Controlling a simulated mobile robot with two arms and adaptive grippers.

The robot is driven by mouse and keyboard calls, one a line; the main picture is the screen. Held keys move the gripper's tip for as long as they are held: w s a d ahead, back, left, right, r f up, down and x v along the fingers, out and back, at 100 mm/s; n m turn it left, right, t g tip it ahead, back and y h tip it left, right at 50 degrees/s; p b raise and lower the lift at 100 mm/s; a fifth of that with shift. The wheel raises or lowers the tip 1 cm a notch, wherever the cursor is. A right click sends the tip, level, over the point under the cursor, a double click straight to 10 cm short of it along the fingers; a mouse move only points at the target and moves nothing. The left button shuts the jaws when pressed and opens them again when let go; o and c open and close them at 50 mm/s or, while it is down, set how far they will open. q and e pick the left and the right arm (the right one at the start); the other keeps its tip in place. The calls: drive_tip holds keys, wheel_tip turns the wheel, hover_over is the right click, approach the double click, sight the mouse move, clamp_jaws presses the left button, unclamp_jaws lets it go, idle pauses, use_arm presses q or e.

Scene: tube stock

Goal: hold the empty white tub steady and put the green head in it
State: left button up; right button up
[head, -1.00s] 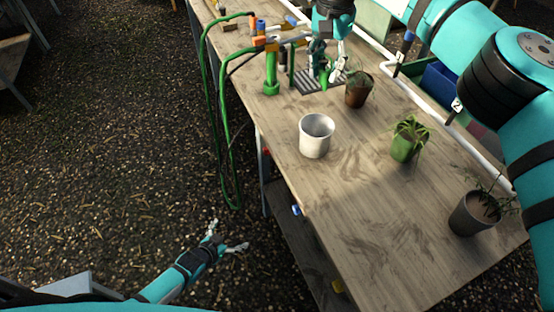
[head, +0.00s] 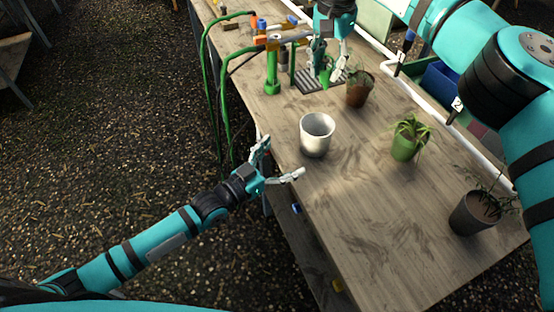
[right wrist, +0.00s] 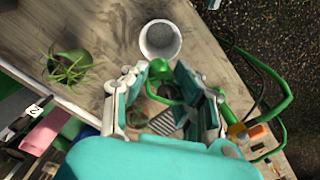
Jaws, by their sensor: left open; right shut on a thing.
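The white tub (head: 315,142) stands upright on the wooden table near its left edge. It also shows in the right wrist view (right wrist: 160,40), and its inside looks empty. My left gripper (head: 284,158) is open and empty, just left of the tub and apart from it, at the table's edge. My right gripper (head: 327,76) is at the back of the table, above a dark grid, shut on the green head (head: 325,79). The green head (right wrist: 159,69) shows between the fingers in the right wrist view, partly hidden by them.
A brown pot (head: 357,95) stands close to the right gripper. A green pot (head: 404,147) and a dark grey pot (head: 470,216) stand along the right side. A green stand (head: 271,75) with hoses is at the back left. The front table is clear.

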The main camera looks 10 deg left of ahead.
sight(305, 141)
use_arm(q)
drive_tip(key=x, duration=1)
drive_tip(key=shift+w+d+f, duration=0.1)
drive_tip(key=shift+w+d, duration=0.15)
drive_tip(key=shift+w, duration=0.1)
drive_tip(key=c, duration=1.2)
use_arm(e)
wheel_tip(305, 141, down, 13)
idle(0.5)
drive_tip(key=o, duration=1)
drive_tip(key=shift+r, duration=0.1)
